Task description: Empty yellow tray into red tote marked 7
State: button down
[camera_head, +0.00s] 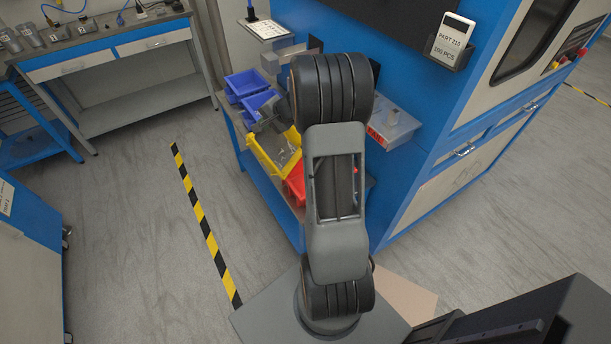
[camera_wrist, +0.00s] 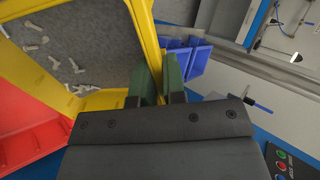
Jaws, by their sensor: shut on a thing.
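My gripper (camera_wrist: 160,82) is shut on the wall of the yellow tray (camera_wrist: 147,35), with its green fingers on either side of that wall. The yellow tray also shows in the head view (camera_head: 263,158), close to the bench top and seemingly tilted. Several small pale screw-like parts (camera_wrist: 75,66) lie within its yellow walls, over a grey surface. The red tote (camera_wrist: 25,120) is beside the tray at the left of the wrist view. In the head view the red tote (camera_head: 296,184) is partly hidden by my arm, and I cannot read a number on it.
Blue bins (camera_head: 246,84) stand behind the tray on the bench. The floor left of the bench is clear, with a yellow-black stripe (camera_head: 205,225).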

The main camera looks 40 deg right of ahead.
jog(key=shift+s+d+r, duration=0.1)
jog(key=shift+s+r, duration=0.05)
jog(key=shift+s+d+t+y+b, duration=0.25)
jog(key=shift+s+t+b, duration=0.3)
jog(key=shift+b, duration=0.85)
jog(key=shift+s+d+t+y+b, duration=0.2)
jog(key=shift+s+t+b, duration=0.35)
jog(key=shift+b, duration=0.8)
jog(key=shift+s+d+r+t+y+b, duration=0.1)
jog(key=shift+s+d+r+t+b, duration=0.2)
jog(key=shift+b, duration=0.5)
jog(key=shift+s+t+y+b, duration=0.1)
jog(key=shift+s+b, duration=0.3)
jog(key=shift+b, duration=0.45)
jog(key=shift+s+d+r+t+y+b, duration=0.1)
jog(key=shift+s+d+r+t+b, duration=0.2)
jog(key=shift+b, duration=0.5)
jog(key=shift+t+y, duration=0.35)
jog(key=shift+t, duration=0.45)
jog(key=b+v, duration=0.1)
jog(key=b, duration=0.1)
jog(key=b+v, duration=0.3)
jog(key=b, duration=0.1)
jog(key=shift+s+f, duration=0.25)
jog(key=shift+s, duration=0.1)
jog(key=shift+s+d+r+t+b, duration=0.1)
jog(key=shift+s+d+t+b, duration=0.15)
jog(key=shift+s+t+b, duration=0.8)
